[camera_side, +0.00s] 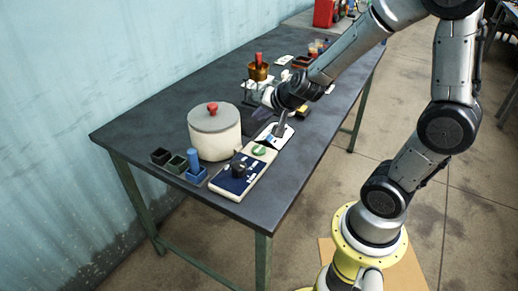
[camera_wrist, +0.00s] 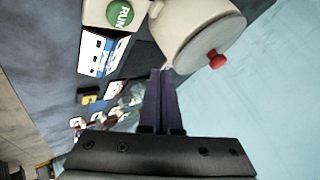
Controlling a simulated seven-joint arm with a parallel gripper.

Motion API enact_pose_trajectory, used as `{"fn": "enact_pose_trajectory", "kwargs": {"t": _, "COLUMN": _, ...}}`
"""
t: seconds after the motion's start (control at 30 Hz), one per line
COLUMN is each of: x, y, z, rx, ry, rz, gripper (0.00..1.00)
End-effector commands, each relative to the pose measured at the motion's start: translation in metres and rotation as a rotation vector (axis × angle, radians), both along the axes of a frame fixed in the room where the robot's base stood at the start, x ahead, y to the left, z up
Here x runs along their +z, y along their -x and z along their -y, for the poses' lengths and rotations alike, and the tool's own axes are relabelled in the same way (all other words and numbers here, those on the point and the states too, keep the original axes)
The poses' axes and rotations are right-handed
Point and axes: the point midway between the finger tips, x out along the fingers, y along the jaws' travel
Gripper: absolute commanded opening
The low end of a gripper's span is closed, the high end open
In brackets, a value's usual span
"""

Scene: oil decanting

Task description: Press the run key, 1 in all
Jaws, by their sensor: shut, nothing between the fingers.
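The run key is a round green button (camera_side: 258,150) on the cream end of a long control box (camera_side: 234,181) with a dark blue face. In the wrist view the green key (camera_wrist: 121,14), lettered RUN, shows near the top edge.
A cream pot (camera_side: 214,140) with a grey lid and red knob stands left of the box. Small dark bins and a blue block (camera_side: 193,162) are at the near left. The white plate (camera_side: 268,137) adjoins the key end. Several items, including a copper-coloured cup (camera_side: 258,72), stand farther back.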

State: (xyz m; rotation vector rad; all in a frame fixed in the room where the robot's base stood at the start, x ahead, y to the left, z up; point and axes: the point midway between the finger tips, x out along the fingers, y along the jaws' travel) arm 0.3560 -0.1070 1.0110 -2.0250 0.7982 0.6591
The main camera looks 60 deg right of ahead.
Motion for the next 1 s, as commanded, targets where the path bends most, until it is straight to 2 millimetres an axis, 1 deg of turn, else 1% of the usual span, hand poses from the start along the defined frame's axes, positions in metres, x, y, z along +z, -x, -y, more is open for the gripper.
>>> {"fn": "enact_pose_trajectory", "kwargs": {"t": 0.07, "x": -0.003, "y": 0.001, "z": 0.002, "rx": -0.005, "ry": -0.001, "rz": -0.008, "gripper": 0.0}}
{"fn": "enact_pose_trajectory", "kwargs": {"t": 0.43, "x": -0.003, "y": 0.001, "z": 0.002, "rx": -0.004, "ry": 0.0, "rz": -0.007, "gripper": 0.0}}
{"fn": "enact_pose_trajectory", "kwargs": {"t": 0.57, "x": -0.008, "y": 0.001, "z": 0.003, "rx": -0.005, "ry": 0.001, "rz": -0.008, "gripper": 0.0}}
{"fn": "enact_pose_trajectory", "kwargs": {"t": 0.77, "x": -0.025, "y": 0.001, "z": 0.003, "rx": -0.003, "ry": 0.003, "rz": -0.008, "gripper": 0.0}}
{"fn": "enact_pose_trajectory", "kwargs": {"t": 1.0, "x": -0.056, "y": 0.001, "z": 0.002, "rx": -0.003, "ry": 0.001, "rz": -0.01, "gripper": 0.0}}
